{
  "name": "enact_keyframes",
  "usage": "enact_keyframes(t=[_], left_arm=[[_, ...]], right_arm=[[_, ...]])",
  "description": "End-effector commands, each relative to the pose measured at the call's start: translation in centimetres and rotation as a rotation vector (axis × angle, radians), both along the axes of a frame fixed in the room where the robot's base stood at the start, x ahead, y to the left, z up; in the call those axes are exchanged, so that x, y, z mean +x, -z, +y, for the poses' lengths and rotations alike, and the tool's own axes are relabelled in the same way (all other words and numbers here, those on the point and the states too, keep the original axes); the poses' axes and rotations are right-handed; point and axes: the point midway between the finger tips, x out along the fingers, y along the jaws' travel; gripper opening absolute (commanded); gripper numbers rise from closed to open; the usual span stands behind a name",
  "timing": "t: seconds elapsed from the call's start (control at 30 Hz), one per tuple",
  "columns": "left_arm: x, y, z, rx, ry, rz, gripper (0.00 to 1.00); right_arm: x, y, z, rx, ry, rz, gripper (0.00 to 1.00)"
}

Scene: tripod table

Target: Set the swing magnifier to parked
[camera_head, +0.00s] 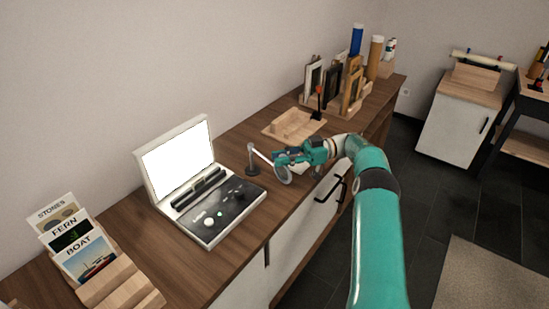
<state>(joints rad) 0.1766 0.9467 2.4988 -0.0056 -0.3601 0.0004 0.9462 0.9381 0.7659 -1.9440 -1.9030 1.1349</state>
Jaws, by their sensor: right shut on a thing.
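The swing magnifier stands on the wooden counter just right of the light box. Its dark round base (253,171) carries a short post and a pale arm (263,157) that reaches right toward the lens. The round lens (283,175) hangs out near the counter's front edge. My right gripper (283,160) is at the lens end of the magnifier and shut on it; the fingers partly hide the contact. My left gripper is not in view.
The open light box (208,206) with its lit white screen stands left of the magnifier. A wooden tray (294,127) lies behind my gripper. Cards in a wooden rack (122,285) stand at the front left. Picture frames (332,85) and tubes stand farther back.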

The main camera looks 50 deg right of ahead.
Motion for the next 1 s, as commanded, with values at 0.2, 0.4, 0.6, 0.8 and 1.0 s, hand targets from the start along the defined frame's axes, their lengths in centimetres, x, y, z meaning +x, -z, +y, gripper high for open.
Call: enact_keyframes(t=[0.2,0.4,0.6,0.8,1.0], left_arm=[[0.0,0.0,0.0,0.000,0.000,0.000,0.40],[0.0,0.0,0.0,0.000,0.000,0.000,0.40],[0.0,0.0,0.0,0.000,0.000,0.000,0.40],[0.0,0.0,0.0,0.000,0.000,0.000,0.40],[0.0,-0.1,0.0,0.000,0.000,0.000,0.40]], right_arm=[[0.0,-0.4,-0.1,-0.001,0.003,-0.008,0.00],[0.0,-0.4,-0.1,-0.001,0.003,-0.009,0.22],[-0.1,-0.3,-0.1,0.000,0.002,-0.007,0.46],[-0.1,-0.2,-0.1,0.000,0.002,-0.004,0.46],[-0.1,-1.2,-0.2,-0.003,0.002,-0.007,0.46]])
